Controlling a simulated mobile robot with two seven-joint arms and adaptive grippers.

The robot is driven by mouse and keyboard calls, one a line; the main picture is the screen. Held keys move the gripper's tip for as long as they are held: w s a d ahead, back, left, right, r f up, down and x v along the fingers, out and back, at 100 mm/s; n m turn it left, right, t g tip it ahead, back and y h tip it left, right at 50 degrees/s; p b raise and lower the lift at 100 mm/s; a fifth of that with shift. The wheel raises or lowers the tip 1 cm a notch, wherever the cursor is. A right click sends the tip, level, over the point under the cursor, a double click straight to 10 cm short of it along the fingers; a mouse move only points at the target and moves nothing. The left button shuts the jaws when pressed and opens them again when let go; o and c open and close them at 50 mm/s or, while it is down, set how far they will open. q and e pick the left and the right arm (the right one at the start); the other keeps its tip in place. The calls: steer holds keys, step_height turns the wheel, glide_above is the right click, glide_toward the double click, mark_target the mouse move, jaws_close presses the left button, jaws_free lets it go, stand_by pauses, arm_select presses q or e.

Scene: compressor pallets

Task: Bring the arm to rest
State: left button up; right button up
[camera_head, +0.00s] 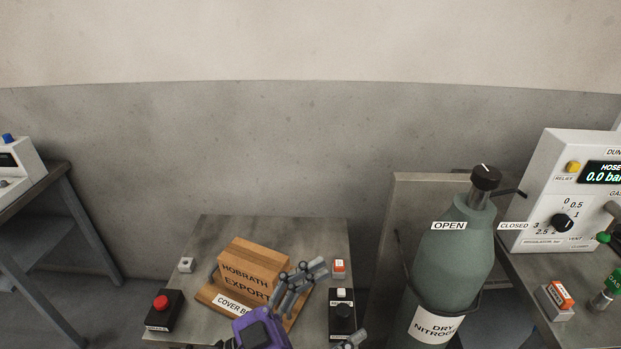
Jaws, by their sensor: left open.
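My left gripper (335,303), with a purple body and grey fingers, is at the bottom centre. It is open, its fingers spread apart. One finger overlaps the right side of a wooden crate (246,271) in the picture; I cannot tell whether they touch. The crate is marked HOBRATH EXPORT and sits on a wooden base with a COVER label, partly hidden by the gripper. I see nothing held between the fingers. My right gripper is not in view.
The crate stands on a grey table (215,235) with a red button box (163,309) and a black control box (342,318). To the right stand a green DRY NITROGEN cylinder (455,260) and a white gauge panel (545,180). Another bench (45,190) is at far left.

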arm_select(q)
steer(key=s+a+f+n+t+y+p, duration=0.25)
steer(key=a+f+n+t+y, duration=0.35)
steer(key=a+f+n+y, duration=0.85)
steer(key=s+a+f+g+y+p, duration=0.1)
steer(key=s+a+f+g+y, duration=0.1)
steer(key=s+f, duration=0.5)
steer(key=s+a+f+g+y, duration=0.2)
steer(key=s+a+f+g, duration=0.1)
steer(key=s+a+f, duration=0.3)
steer(key=s+f, duration=0.2)
steer(key=s, duration=0.1)
steer(key=shift+s+a+f+g+y+p, duration=0.2)
steer(key=shift+s+a+g+y+p, duration=0.05)
steer(key=shift+a+g+y+p, duration=0.15)
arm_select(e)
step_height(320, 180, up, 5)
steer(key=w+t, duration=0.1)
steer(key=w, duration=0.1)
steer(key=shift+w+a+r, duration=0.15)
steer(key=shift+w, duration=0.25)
arm_select(q)
steer(key=shift+n, duration=0.25)
